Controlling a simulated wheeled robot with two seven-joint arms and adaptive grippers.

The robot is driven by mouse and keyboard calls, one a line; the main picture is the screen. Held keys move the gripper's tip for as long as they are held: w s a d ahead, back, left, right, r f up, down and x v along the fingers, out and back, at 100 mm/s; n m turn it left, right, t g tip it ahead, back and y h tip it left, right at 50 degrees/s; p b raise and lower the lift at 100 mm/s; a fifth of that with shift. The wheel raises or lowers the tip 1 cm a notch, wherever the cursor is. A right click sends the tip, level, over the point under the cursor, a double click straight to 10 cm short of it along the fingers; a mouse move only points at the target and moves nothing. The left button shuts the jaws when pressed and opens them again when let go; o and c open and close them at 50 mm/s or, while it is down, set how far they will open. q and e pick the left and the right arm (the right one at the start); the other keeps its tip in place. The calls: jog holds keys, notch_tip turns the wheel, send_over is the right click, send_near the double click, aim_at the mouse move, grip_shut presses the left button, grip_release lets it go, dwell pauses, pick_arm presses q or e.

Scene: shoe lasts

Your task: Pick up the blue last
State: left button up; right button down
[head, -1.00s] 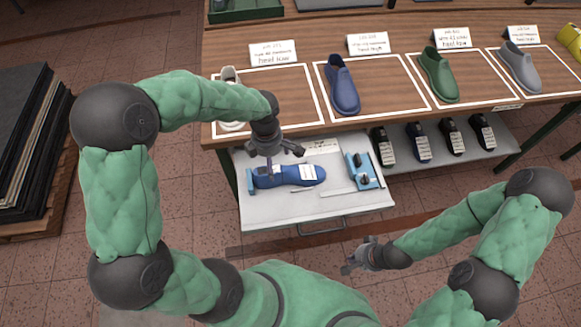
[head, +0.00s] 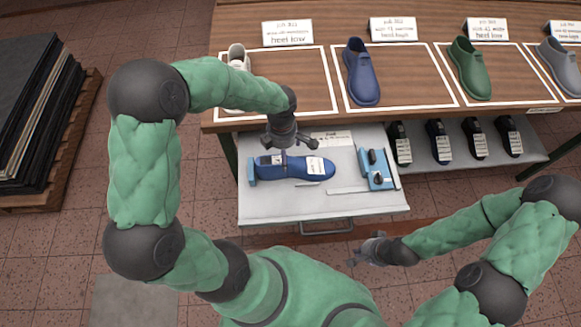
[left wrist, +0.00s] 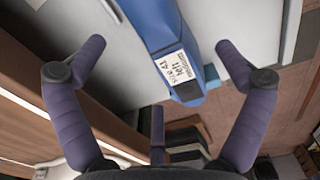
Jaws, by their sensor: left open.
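The drawer (head: 345,208) also holds a blue measuring device (head: 375,167) at right and a white card (head: 331,137) behind. Several dark lasts (head: 438,141) stand on the shelf to the right. The bench above holds a blue shoe (head: 361,75) and a green shoe (head: 469,70).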

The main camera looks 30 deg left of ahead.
aim_at(296, 165)
pick_arm(q)
notch_tip(296, 165, down, 5)
jog(key=shift+w+d+f+b, duration=0.1)
jog(key=shift+w+d+b, duration=0.05)
jog(key=shift+b, duration=0.75)
jog(key=c, duration=1.8)
